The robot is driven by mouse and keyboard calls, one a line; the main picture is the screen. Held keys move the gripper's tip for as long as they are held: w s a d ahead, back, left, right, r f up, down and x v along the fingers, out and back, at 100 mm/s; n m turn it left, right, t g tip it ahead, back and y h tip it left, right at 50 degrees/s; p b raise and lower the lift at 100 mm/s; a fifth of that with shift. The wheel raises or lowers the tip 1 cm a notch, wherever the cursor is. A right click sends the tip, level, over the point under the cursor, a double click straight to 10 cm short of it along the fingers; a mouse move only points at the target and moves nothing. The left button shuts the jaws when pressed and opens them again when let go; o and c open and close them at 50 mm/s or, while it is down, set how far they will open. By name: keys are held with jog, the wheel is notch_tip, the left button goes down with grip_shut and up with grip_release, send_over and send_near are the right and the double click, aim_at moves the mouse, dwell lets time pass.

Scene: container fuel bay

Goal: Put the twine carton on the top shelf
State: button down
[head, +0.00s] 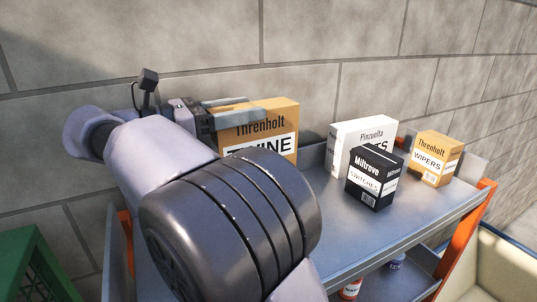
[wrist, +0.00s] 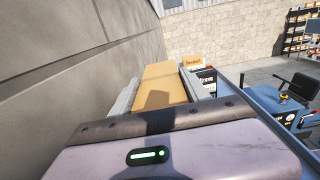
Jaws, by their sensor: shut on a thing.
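The twine carton (head: 276,112) is a yellow-orange box with a white label band. My gripper (head: 256,106) is shut on it near its top, with a finger on each side. In the wrist view, the carton's plain top (wrist: 163,85) shows between the two grey fingers. The blue-grey metal top shelf (head: 335,228) has a low rim and orange posts. The carton is at the shelf's left, back part by the wall. My arm hides its lower part, so I cannot tell whether it touches the shelf.
On the shelf, right of the carton, stand a white Pinzuelta box (head: 350,139), a black switches box (head: 372,181) and a yellow wipers box (head: 433,158). Bottles (head: 350,289) stand on a lower shelf. A concrete block wall (head: 390,40) runs behind. A green crate (head: 35,262) is at lower left.

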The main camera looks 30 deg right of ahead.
aim_at(243, 137)
jog(key=f, duration=0.5)
jog(key=shift+w+f, duration=0.25)
jog(key=shift+f, duration=0.05)
jog(key=shift+s, duration=0.25)
jog(key=c, duration=0.5)
grip_release()
jog(key=shift+w, duration=0.1)
